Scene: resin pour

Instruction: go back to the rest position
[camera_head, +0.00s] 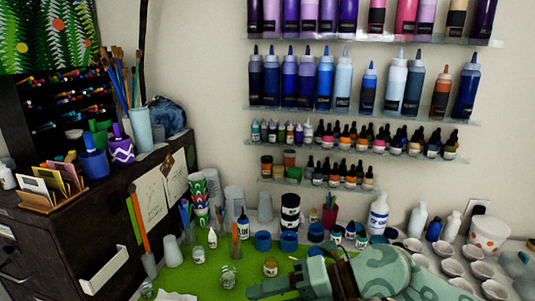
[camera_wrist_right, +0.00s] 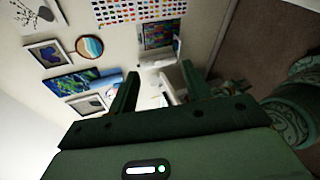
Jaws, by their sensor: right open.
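My right gripper (camera_wrist_right: 160,70) is open in the right wrist view, its two dark green fingers apart with nothing between them. Beyond the fingers is a room with framed pictures on a wall. In the head view a pale green patterned arm, my right one, comes in at the bottom right. Its gripper (camera_head: 275,281) points left over the green mat, near small jars and bottles. The picture's bottom edge cuts off part of it. My left gripper is in neither view.
The green mat (camera_head: 200,278) carries a small jar (camera_head: 270,267), a clear glass (camera_head: 228,275) and other bottles. White cups (camera_head: 452,267) stand at the right. A dark cabinet (camera_head: 60,245) is at the left. Shelves of bottles (camera_head: 365,107) line the wall.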

